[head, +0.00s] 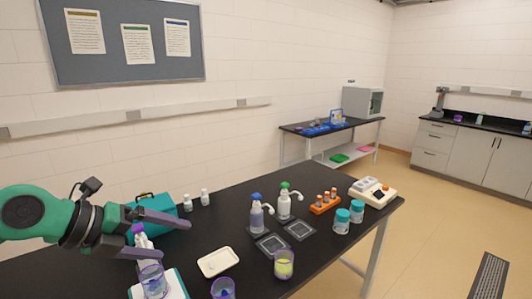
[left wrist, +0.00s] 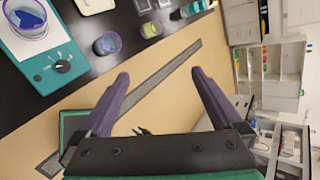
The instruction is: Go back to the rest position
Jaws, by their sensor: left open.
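My left gripper (head: 172,238) is open and empty at the left of the head view, its two dark purple fingers pointing right above the black table. It is near a teal case (head: 152,212) and over the area of a stirrer plate (head: 172,286) that carries a beaker (head: 152,280). In the left wrist view the open gripper (left wrist: 160,75) has only floor showing between its fingers. There the teal stirrer plate (left wrist: 57,70) and beaker (left wrist: 27,18) lie at the upper left. My right gripper is not in view.
On the black table (head: 310,250) stand two spray bottles (head: 257,213), a cream tray (head: 218,262), a cup of yellow liquid (head: 284,263), an orange rack (head: 325,204), teal-lidded jars (head: 342,220) and a white device (head: 372,192). Open floor (head: 440,220) lies to the right.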

